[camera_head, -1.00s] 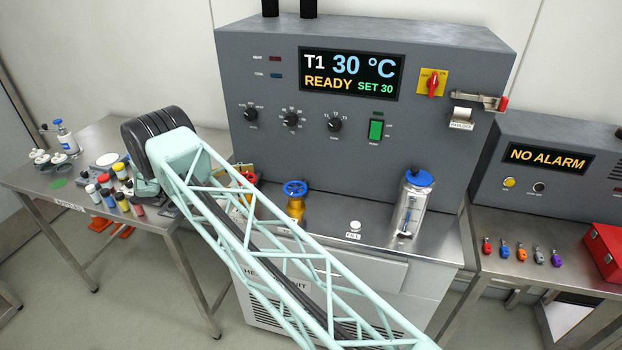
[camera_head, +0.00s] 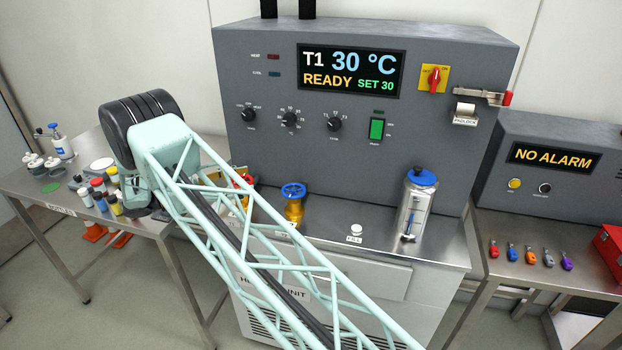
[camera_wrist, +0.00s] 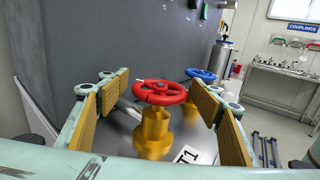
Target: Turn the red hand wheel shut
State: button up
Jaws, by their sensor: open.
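The red hand wheel (camera_wrist: 160,92) sits on a brass valve body (camera_wrist: 153,135) on the steel bench top, in the middle of the wrist view. In the head view only a bit of the red wheel (camera_head: 242,181) shows behind my arm's lattice. My gripper (camera_wrist: 162,92) is open, with one tan-padded finger on each side of the wheel in the wrist view. Clear gaps show between the pads and the rim in the picture. I cannot tell how far the wheel lies beyond the fingertips. The gripper itself is hidden in the head view.
A blue hand wheel (camera_head: 293,190) on a brass valve stands right of the red one. The grey cabinet (camera_head: 350,150) rises behind. Bottles (camera_head: 100,200) crowd the left table.

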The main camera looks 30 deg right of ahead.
jog(key=shift+n+t+b, duration=1)
jog(key=shift+t+b, duration=0.5)
jog(key=shift+n+t+y+b, duration=0.4)
jog(key=shift+n+t+b, duration=1)
jog(key=shift+t, duration=1.3)
jog(key=shift+n+t, duration=0.3)
jog(key=shift+n, duration=0.2)
jog(key=shift+w+n+t+y+b, duration=0.1)
jog(key=shift+n+t+y+b, duration=0.25)
jog(key=shift+n+t+y, duration=0.6)
jog(key=shift+n+t+y+b, duration=0.35)
jog(key=shift+n+t, duration=0.3)
jog(key=shift+t, duration=0.6)
jog(key=shift+t, duration=0.3)
jog(key=shift+w+n+t+y+b, duration=0.1)
jog(key=shift+n+t+y+b, duration=0.85)
jog(key=shift+n+t+y, duration=1.25)
